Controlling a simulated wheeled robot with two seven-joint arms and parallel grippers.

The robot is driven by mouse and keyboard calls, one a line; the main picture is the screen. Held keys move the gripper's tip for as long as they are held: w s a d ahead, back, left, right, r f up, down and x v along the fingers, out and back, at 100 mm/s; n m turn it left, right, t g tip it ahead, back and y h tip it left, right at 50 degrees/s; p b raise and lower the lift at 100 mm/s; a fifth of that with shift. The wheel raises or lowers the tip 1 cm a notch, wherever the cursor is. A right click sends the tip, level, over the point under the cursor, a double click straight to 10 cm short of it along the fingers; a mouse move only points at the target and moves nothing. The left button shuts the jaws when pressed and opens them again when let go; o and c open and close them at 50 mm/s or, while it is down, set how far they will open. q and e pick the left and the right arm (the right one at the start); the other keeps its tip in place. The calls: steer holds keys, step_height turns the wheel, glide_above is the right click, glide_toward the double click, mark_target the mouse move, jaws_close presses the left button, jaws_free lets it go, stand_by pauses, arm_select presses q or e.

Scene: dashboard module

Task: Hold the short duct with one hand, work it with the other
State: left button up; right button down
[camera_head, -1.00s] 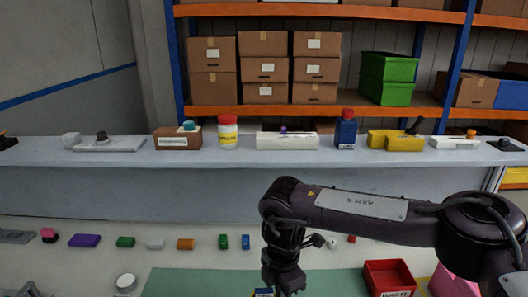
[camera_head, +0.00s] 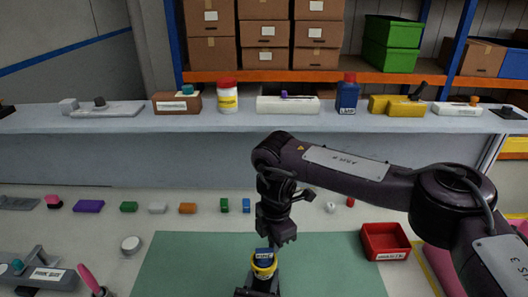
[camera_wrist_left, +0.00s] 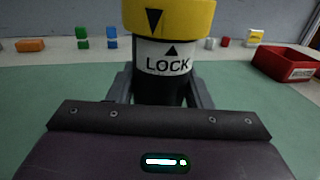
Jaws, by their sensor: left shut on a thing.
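The short duct (camera_head: 263,262) stands upright above the green mat, with a blue top and a yellow collar. In the left wrist view the duct (camera_wrist_left: 168,88) has a black body with a white LOCK band. The collar's down arrow sits a little left of the band's up arrow. My left gripper (camera_wrist_left: 163,92) is shut around the black body below the band; in the head view it is at the bottom edge. My right gripper (camera_head: 280,240) points down just above the blue top, its fingers apart. Whether it touches the top is unclear.
A red tray (camera_head: 385,241) stands at the right of the green mat (camera_head: 190,262). Several small coloured blocks line the table's back. A raised grey shelf (camera_head: 120,123) holds bottles and boxes. A labelled fixture (camera_head: 38,274) and a pink-handled thing (camera_head: 90,280) are front left.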

arm_select(q)
steer(key=shift+s+d+f, duration=0.1)
steer(key=shift+d+f, duration=0.05)
steer(key=shift+d, duration=0.05)
arm_select(e)
steer(key=shift+a, duration=0.4)
arm_select(q)
steer(key=shift+a, duration=0.2)
arm_select(e)
step_height(320, 180, up, 6)
steer(key=shift+w+d, duration=0.3)
steer(key=shift+d, duration=0.15)
